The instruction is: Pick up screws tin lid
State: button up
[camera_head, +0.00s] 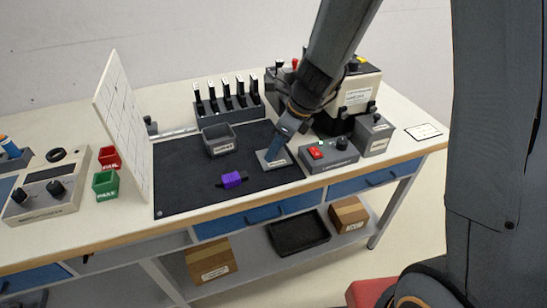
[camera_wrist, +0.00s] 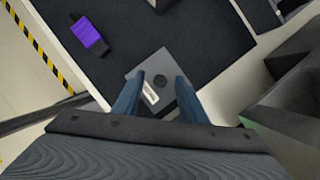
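A flat grey square lid (camera_head: 265,155) with a white label lies on the black mat, right of centre. My gripper (camera_head: 279,149) points down over the lid. An open grey labelled tin (camera_head: 221,148) stands on the mat to the left.
The black mat (camera_head: 190,199) holds a purple block (camera_head: 232,180) near the front. A grey box with a red button (camera_head: 329,160) stands close right of my gripper. A rack of several upright black devices (camera_head: 230,110) stands behind. A white gridded panel (camera_head: 123,120) rises at left.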

jog(key=shift+c, duration=0.4)
grip_shut()
jog(key=shift+r, duration=0.1)
